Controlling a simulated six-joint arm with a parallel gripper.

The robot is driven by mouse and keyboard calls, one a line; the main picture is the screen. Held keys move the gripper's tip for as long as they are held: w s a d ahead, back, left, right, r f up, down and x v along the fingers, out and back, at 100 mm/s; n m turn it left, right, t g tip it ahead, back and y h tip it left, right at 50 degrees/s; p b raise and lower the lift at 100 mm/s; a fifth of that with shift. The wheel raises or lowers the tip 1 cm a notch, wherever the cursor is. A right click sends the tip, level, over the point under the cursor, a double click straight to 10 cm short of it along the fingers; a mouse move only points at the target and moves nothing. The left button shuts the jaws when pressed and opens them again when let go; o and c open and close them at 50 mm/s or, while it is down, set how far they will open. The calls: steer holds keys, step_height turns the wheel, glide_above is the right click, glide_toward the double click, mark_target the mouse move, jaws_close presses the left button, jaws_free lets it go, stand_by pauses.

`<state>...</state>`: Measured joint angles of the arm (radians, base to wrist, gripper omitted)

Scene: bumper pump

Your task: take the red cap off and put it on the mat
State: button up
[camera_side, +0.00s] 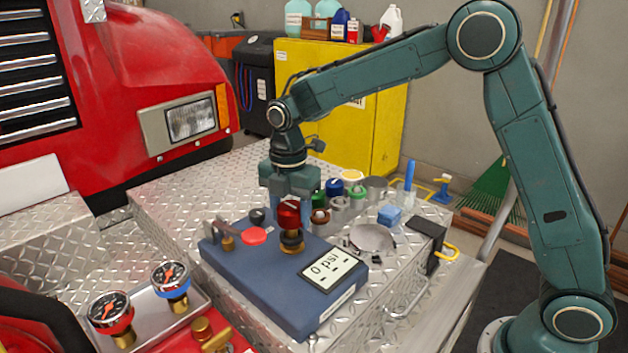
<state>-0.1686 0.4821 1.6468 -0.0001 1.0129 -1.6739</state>
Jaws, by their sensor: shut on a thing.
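The red cap (289,214) is upright above a brass fitting (292,247) on a blue slab. My gripper (289,200) points down from above and is shut on the cap's upper part. The cap appears in line with the fitting; I cannot tell whether it is still seated on it. No separate mat can be picked out with certainty; a dark mat-like surface (475,320) lies on the floor at lower right.
Several jars and lids (352,190) stand close behind the cap at right. A shallow metal dish (372,238) and a blue block (389,216) are farther right. Two gauges (170,280) sit at front left. The diamond-plate surface (180,205) at left is clear.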

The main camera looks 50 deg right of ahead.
mark_target(291, 205)
steer(key=shift+r, duration=0.2)
steer(key=shift+r, duration=1.9)
steer(key=m, duration=0.1)
steer(key=d+f+m, duration=0.1)
steer(key=m, duration=0.1)
steer(key=d+f+m, duration=0.1)
steer(key=m, duration=0.1)
steer(key=shift+s, duration=0.4)
steer(key=m, duration=0.2)
steer(key=d+f+m, duration=0.1)
steer(key=m, duration=0.1)
steer(key=s+d+f+m, duration=0.1)
steer(key=shift+d+m, duration=0.15)
steer(key=shift+m, duration=0.25)
steer(key=m, duration=0.2)
steer(key=s+d+f+m, duration=0.1)
steer(key=m, duration=0.1)
steer(key=d+f+m, duration=0.1)
steer(key=shift+s+m, duration=0.2)
steer(key=shift+m, duration=0.2)
steer(key=m, duration=0.1)
steer(key=s+d+f+m, duration=0.1)
steer(key=m, duration=0.2)
steer(key=shift+s+d+f+m, duration=0.15)
steer(key=shift+d+f+m, duration=0.15)
steer(key=shift+d, duration=0.1)
steer(key=shift+r, duration=0.1)
